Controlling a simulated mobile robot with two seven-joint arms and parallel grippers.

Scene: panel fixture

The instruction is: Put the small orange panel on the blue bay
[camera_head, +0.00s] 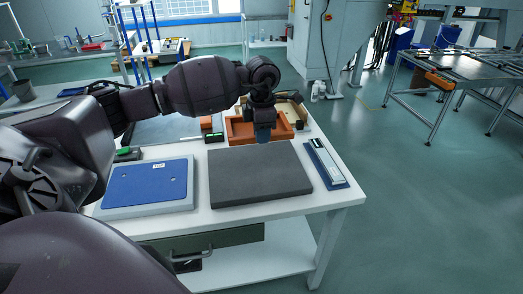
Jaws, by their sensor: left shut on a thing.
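My left gripper (262,136) points down at the orange tray on the far side of the white table. It is shut on the small orange panel, which is mostly hidden by the fingers and hard to tell apart from the orange tray (235,136). The blue bay (147,186) is a flat blue plate on a pale base at the table's left front, with a white label at its far edge. Nothing lies on it. It is left of and nearer than my gripper, well apart from it. My right gripper is not in view.
A dark grey pad (258,174) lies between the blue bay and a narrow blue tray holding a pale bar (326,160). Small dark boxes stand behind the pad. The white table (335,196) ends at its right and front edges.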

